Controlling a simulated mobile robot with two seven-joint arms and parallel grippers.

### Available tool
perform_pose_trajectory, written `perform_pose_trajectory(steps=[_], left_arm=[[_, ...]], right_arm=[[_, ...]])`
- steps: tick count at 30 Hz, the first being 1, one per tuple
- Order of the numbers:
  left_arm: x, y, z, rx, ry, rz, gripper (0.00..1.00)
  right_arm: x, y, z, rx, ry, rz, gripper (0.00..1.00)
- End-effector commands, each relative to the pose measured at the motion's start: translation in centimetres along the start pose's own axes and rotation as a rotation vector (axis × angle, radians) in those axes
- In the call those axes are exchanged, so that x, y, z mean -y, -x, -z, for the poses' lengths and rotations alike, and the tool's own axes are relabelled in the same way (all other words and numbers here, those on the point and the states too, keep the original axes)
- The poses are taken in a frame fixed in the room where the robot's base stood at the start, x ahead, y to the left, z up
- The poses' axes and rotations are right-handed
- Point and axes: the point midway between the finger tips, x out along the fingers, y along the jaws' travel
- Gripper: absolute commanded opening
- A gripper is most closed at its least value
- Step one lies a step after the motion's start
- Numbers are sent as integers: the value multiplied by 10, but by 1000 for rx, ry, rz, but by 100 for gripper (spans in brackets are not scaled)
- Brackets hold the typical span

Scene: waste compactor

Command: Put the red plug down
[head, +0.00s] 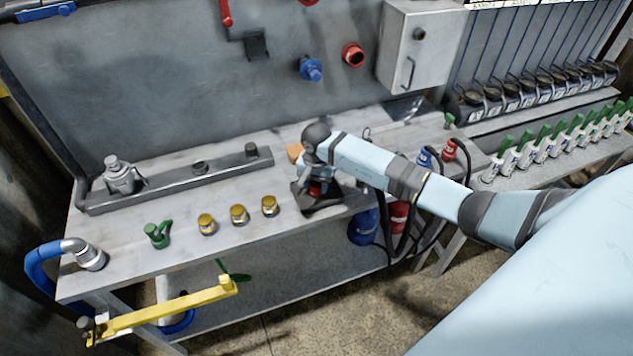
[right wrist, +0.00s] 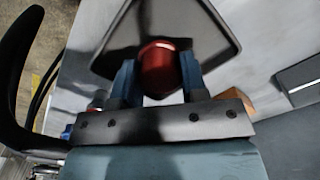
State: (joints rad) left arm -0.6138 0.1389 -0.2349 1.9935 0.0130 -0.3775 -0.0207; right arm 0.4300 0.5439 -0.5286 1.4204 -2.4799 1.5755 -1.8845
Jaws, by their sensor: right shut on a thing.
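The red plug (right wrist: 160,70) is between the two fingers of my right gripper (right wrist: 160,80) in the right wrist view. In the head view the right gripper (head: 318,186) is over a dark tray (head: 322,208) near the front edge of the workbench, and a bit of red plug (head: 316,188) shows below it. The same dark tray shows behind the plug in the right wrist view (right wrist: 215,40). I cannot tell whether the plug touches the tray. My left gripper is in neither view.
The workbench (head: 180,225) holds several brass fittings (head: 239,214), a green-handled part (head: 157,234) and an orange block (head: 294,152). Other red (head: 449,149) and blue (head: 425,157) plugs with cables stand at its right end. A yellow bar (head: 170,310) sticks out in front.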

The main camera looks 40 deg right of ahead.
Motion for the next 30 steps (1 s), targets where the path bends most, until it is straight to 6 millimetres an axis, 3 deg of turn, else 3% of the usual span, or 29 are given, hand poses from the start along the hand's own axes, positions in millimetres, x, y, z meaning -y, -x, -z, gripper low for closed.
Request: perform_pose_trajectory(steps=[8,9,12,24,30], left_arm=[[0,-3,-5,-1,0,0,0],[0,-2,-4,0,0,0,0],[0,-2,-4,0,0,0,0],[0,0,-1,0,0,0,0],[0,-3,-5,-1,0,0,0]], right_arm=[[0,-4,1,-1,0,1,12],[0,-3,0,0,0,2,47],[0,-2,0,0,0,1,66],[0,7,1,-2,1,2,66],[1,47,2,-5,2,3,66]])
